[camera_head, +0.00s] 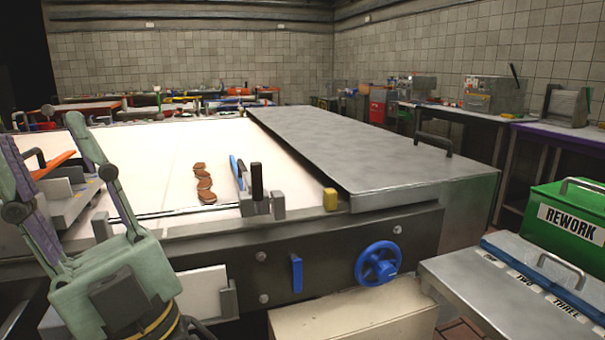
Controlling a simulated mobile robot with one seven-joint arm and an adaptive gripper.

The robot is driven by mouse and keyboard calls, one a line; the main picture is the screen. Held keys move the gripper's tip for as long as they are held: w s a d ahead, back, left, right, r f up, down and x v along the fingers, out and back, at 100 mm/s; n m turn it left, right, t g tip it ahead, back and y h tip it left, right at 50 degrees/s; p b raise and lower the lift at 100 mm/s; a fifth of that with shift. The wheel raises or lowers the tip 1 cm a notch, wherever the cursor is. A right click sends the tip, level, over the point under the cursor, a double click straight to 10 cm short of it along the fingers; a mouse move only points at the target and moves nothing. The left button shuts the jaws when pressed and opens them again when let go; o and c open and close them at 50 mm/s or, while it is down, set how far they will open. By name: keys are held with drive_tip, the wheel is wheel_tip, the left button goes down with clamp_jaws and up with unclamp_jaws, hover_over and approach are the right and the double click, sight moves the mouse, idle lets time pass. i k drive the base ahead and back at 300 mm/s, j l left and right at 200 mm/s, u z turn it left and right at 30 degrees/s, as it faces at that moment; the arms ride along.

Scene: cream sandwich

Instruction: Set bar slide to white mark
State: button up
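A metal block with an upright black handle (257,182) sits at the front edge of the white work surface (150,160). A blue-edged bar (239,172) runs back from it over the surface. This looks like the bar slide, but I cannot be sure. A grey metal stop (279,206) stands close to its right. I cannot make out a white mark. My gripper (40,128) is at the left, pale green, with its two fingers spread wide and nothing between them. It is well left of the black handle and not touching it.
A yellow block (330,199) sits on the front rail. Below are a blue lever (296,272) and blue handwheel (379,263). Brown rounds (204,184) lie on the surface. A metal cover (350,145) spans the right. A green REWORK box (570,218) stands far right.

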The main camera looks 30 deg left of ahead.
sight(258, 203)
drive_tip(key=k+j+u, duration=0.1)
drive_tip(key=u, duration=0.95)
